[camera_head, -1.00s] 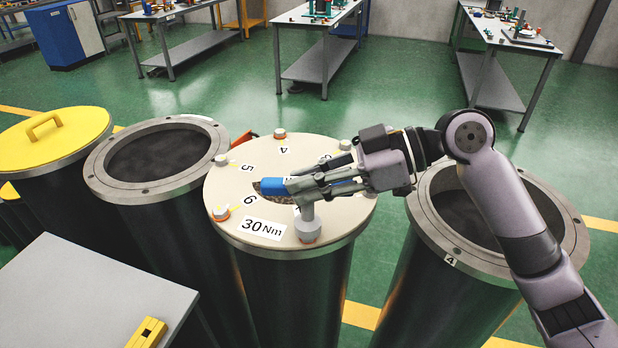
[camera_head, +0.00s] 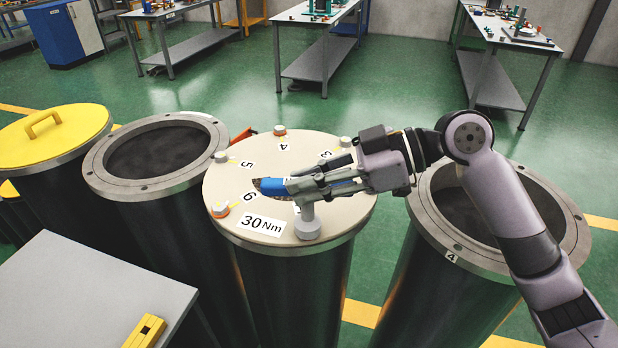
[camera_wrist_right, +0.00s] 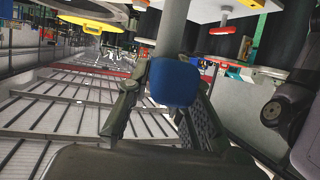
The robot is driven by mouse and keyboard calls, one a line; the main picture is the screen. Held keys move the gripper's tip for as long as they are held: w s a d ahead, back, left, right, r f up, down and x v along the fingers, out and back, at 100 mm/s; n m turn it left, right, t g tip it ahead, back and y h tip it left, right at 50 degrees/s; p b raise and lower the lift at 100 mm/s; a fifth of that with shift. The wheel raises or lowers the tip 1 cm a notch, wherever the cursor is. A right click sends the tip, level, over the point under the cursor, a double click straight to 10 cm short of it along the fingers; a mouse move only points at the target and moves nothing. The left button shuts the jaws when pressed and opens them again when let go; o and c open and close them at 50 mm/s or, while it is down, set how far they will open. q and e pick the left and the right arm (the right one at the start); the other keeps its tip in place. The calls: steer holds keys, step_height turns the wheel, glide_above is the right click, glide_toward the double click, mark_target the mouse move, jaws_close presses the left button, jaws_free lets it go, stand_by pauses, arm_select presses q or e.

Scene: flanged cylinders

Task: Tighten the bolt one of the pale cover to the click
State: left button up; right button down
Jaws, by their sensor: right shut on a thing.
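The pale cover (camera_head: 245,175) lies on the middle drum, with printed numbers and a "30Nm" label. My right gripper (camera_head: 298,188) is above it, shut on the blue handle of a tool (camera_head: 272,187). The tool's grey head (camera_head: 307,228) stands at the cover's front edge, right of the label. The bolt under that head is hidden, and so is its number. In the right wrist view the blue handle (camera_wrist_right: 174,82) sits between my two fingers. Other bolts (camera_head: 220,209) show around the rim near 6, 5, 4 and 3. My left gripper is out of view.
Open flanged drums stand left (camera_head: 165,150) and right (camera_head: 430,215) of the covered drum. A yellow-lidded drum (camera_head: 75,130) is at far left. A grey tabletop (camera_head: 90,295) with a yellow item (camera_head: 146,331) is at front left. Workbenches stand behind, across clear green floor.

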steer(key=shift+f+b, duration=0.4)
steer(key=shift+f, duration=0.15)
steer(key=shift+s+f+m+t+h, duration=0.1)
steer(key=shift+m+t+h, duration=0.15)
steer(key=shift+m+t, duration=0.55)
steer(key=shift+w+f+m+t+h, duration=0.1)
steer(key=shift+f+m+t+h, duration=0.1)
steer(key=shift+m+t, duration=0.55)
steer(key=shift+s+f+m+t+h, duration=0.1)
steer(key=shift+m+t+h, duration=0.15)
steer(key=shift+m+t, duration=0.55)
steer(key=shift+m+t+h, duration=0.6)
steer(key=shift+m+t, duration=0.35)
steer(key=shift+t, duration=0.3)
stand_by(0.5)
steer(key=shift+r, duration=0.1)
steer(key=shift+r, duration=0.1)
